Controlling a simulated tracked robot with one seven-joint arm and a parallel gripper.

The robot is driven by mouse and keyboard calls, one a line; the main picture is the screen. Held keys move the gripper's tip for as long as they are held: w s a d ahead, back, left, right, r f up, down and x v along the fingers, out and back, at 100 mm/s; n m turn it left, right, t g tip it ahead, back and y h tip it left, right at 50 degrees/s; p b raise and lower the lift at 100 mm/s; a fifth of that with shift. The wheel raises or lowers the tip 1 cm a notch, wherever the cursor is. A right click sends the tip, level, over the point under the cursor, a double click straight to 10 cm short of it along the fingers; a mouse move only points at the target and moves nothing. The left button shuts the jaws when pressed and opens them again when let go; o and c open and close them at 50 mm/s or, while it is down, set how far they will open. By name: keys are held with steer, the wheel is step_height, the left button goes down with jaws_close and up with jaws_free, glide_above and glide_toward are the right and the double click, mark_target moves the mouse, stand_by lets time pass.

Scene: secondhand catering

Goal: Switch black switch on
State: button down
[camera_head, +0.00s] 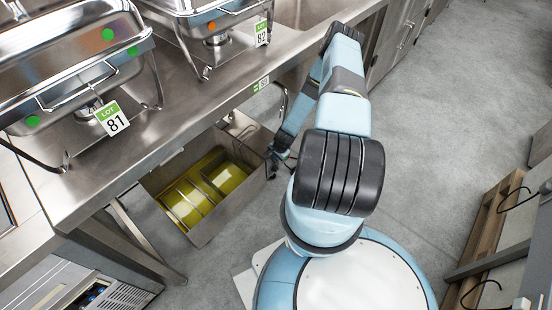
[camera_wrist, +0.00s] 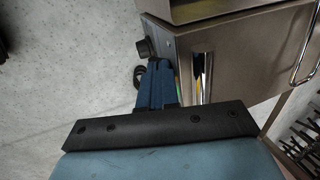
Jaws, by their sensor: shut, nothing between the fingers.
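A steel fryer (camera_head: 215,226) with yellow oil stands on the floor beside the bench. In the head view, my gripper (camera_head: 277,158) is at the fryer's right end, and small dark parts there are partly hidden.
A steel bench (camera_head: 170,120) with chafing dishes tagged 81 (camera_head: 114,120) and 82 (camera_head: 262,33) overhangs the fryer's left side. Grey floor (camera_head: 440,130) is clear on the right. A wooden-sided rack (camera_head: 487,218) with hooks stands at the far right.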

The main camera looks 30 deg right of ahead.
steer(key=shift+s, duration=0.1)
steer(key=shift+s+d+f, duration=0.25)
steer(key=shift+s+f, duration=0.15)
steer(key=shift+s, duration=0.15)
steer(key=shift+r, duration=0.1)
steer(key=w+a+v, duration=0.1)
steer(key=v, duration=1.1)
steer(key=shift+w+d+r, duration=0.2)
steer(key=shift+d+r, duration=0.05)
stand_by(0.5)
